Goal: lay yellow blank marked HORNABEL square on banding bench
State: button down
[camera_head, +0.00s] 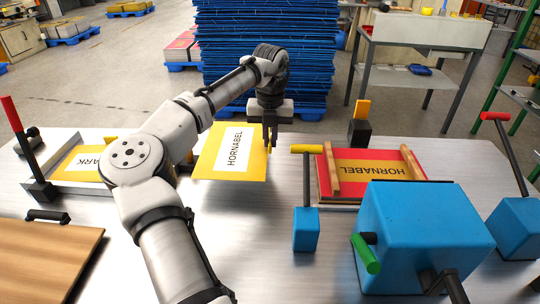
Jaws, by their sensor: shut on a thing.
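The yellow blank (206,163) has a white label reading HORNABEL, turned so the word runs up the picture. My gripper (270,140) points down at the blank's right edge and is shut on it. The blank appears to hang a little above the metal banding bench (250,250), left of centre, with its left side partly behind my arm. A red blank marked HORNABEL (372,160), its word upside down, lies to the right under wooden bars.
A wooden board (40,258) is front left. Blue blocks with levers, such as the large one (425,235), crowd the right. Bare bench shows at front centre.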

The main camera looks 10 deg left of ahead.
jog(key=shift+f, duration=3.05)
jog(key=c, duration=1.5)
grip_release()
jog(key=shift+f, duration=0.1)
jog(key=shift+c, duration=0.2)
notch_tip(320, 180, up, 12)
jog(key=shift+r, duration=0.15)
